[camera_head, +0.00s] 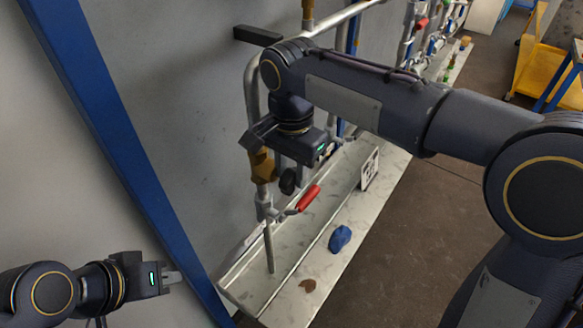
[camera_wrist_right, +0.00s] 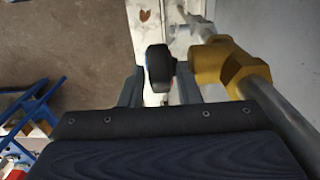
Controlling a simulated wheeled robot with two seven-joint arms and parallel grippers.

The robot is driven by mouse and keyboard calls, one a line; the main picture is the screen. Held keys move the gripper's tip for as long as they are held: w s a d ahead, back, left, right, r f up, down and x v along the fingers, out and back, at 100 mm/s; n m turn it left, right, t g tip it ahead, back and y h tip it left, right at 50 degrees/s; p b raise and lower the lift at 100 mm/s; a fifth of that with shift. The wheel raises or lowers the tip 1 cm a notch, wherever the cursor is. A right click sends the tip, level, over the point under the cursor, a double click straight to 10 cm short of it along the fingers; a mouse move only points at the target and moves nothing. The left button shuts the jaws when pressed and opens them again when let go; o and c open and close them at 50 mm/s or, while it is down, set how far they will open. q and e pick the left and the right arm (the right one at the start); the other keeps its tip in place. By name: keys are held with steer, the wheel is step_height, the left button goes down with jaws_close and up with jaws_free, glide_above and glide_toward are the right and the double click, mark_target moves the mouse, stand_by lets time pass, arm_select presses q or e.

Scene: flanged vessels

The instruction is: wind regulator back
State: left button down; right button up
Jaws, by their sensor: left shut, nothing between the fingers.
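The regulator has a brass body (camera_head: 262,166) on the vertical pipe and a round black knob (camera_head: 288,181) facing away from the wall. In the right wrist view, the knob (camera_wrist_right: 158,68) lies between the two fingers of my right gripper (camera_wrist_right: 160,90), with a visible gap on each side. The brass body (camera_wrist_right: 222,66) is just right of the fingers there. In the head view my right gripper (camera_head: 286,162) is just above the knob, and its fingertips are partly hidden. My left gripper (camera_head: 175,277) is shut and empty at the lower left, away from the pipework.
A red-handled valve (camera_head: 308,198) sits below the knob. A blue lump (camera_head: 340,238) and a brown patch (camera_head: 307,285) lie on the pale ledge. A marked white plate (camera_head: 370,168) stands beside the steel trough. A blue post (camera_head: 115,130) separates my left gripper from the pipes.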

steer(key=shift+c, duration=0.3)
jaws_close()
steer(key=t, duration=0.1)
steer(key=t+h+b, duration=0.2)
steer(key=shift+s+a+f, duration=0.15)
steer(key=shift+s+a, duration=0.15)
steer(key=shift+s, duration=0.1)
steer(key=t+b, duration=0.1)
steer(key=h+b, duration=0.1)
steer(key=b, duration=0.1)
steer(key=shift+s+a+f+t+h, duration=0.1)
steer(key=shift+s+a+t+h, duration=0.05)
steer(key=shift+t+h, duration=0.2)
steer(key=shift+s+t+h+b, duration=0.1)
steer(key=shift+t+h+b, duration=0.15)
steer(key=shift+t+b, duration=0.25)
